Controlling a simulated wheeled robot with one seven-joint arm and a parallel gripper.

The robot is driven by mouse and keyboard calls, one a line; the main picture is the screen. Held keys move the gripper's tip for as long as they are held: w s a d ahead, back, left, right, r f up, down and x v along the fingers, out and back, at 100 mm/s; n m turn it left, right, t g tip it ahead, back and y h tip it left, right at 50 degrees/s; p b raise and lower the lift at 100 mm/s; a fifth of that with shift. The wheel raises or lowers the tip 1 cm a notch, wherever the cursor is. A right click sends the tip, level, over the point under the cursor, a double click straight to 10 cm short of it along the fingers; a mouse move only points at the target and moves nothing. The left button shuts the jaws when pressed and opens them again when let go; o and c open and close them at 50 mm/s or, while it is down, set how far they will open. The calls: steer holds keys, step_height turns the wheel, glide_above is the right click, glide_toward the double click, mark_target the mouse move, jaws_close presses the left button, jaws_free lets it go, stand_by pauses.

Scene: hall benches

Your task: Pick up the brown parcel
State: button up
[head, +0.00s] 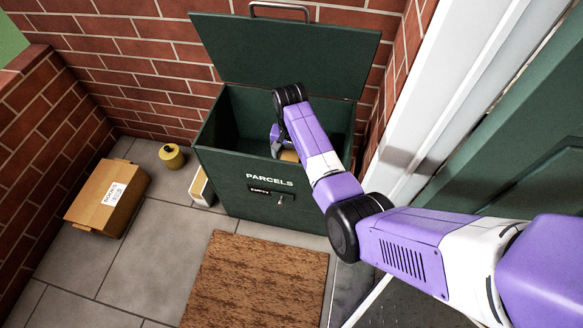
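A brown cardboard box with a white label (122,215) lies on the paving at the left, well apart from my arm. My arm reaches down into an open dark green box (235,185) marked "PARCELS". My gripper (277,146) is inside this box, largely hidden by my own arm, and its fingertips cannot be made out. A small tan-brown piece (289,156) shows just below the gripper in the box. Most of it is hidden, so I cannot tell whether it is a parcel or whether the gripper touches it.
The green lid (290,55) stands open against the brick wall. A yellow round object (172,157) and a narrow pale box (201,188) are on the floor left of the parcel box. A brown doormat (255,285) lies in front. A door frame is at right.

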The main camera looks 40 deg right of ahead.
step_height(320, 180, down, 5)
steer(key=b, duration=0.2)
steer(key=shift+d+r+b, duration=0.1)
steer(key=shift+r+b, duration=0.05)
steer(key=shift+b, duration=0.2)
steer(key=shift+r, duration=0.1)
jaws_close()
